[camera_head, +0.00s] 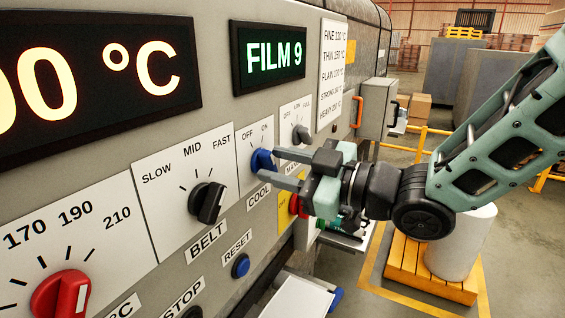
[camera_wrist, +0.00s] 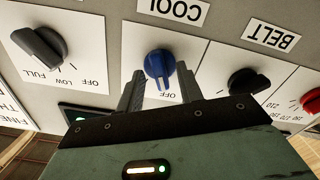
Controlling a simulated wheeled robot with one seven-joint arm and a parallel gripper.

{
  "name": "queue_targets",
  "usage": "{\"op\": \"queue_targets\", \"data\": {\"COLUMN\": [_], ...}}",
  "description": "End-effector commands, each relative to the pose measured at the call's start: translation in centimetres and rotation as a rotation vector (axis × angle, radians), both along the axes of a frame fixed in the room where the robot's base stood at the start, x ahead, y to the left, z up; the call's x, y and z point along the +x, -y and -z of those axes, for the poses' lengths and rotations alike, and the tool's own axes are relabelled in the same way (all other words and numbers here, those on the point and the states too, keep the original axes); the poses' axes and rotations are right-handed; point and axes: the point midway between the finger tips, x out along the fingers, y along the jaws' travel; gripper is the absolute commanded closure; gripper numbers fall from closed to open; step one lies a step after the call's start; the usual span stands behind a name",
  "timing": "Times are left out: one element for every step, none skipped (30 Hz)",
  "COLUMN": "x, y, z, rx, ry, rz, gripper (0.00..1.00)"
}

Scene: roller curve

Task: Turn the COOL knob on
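The blue COOL knob (camera_head: 262,160) sits on a white plate marked OFF and ON on the machine's front panel. It also shows, upside down, in the wrist view (camera_wrist: 159,62), where its pointer faces roughly toward the OFF mark. The ON mark is hidden behind a finger there. My gripper (camera_head: 271,163) is open at the knob, with one finger above and one below in the head view. In the wrist view my gripper (camera_wrist: 160,74) has its fingertips on either side of the knob, with small gaps visible. I cannot tell how deep they reach.
The black BELT knob (camera_head: 208,203) and a red temperature knob (camera_head: 60,296) are to the left. A grey FULL/LOW/OFF knob (camera_head: 301,134) is close on the right. A blue RESET button (camera_head: 240,266) and a red button (camera_head: 295,204) are lower.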

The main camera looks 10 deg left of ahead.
Motion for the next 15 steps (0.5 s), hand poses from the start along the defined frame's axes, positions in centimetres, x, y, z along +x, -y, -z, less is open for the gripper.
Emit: {"op": "queue_targets", "data": {"x": [-0.01,-0.01,-0.02,-0.02,-0.02,-0.03,-0.03,-0.03,-0.03,-0.03,-0.03,-0.03,-0.03,-0.03,-0.03], "y": [0.01,0.01,0.01,0.01,0.01,0.02,0.02,0.02,0.03,0.03,0.03,0.03,0.04,0.04,0.04], "z": [0.01,0.01,0.01,0.01,0.01,0.01,0.01,0.01,0.01,0.00,0.00,0.00,0.00,0.01,0.00], "rx": [0.000,0.000,0.000,0.000,0.000,0.000,0.000,0.000,0.000,0.000,0.000,0.000,0.001,0.001,0.003], "ry": [0.000,0.000,0.000,0.000,0.000,0.000,0.000,0.000,0.000,0.000,0.000,-0.001,-0.002,-0.004,-0.008], "rz": [0.000,0.000,0.000,0.000,0.000,0.000,0.000,0.000,0.000,0.000,0.000,0.000,0.000,0.000,0.000], "gripper": [0.64,0.64,0.64,0.72,0.80,0.91,1.00,1.00,1.00,1.00,1.00,1.00,1.00,1.00,1.00]}}
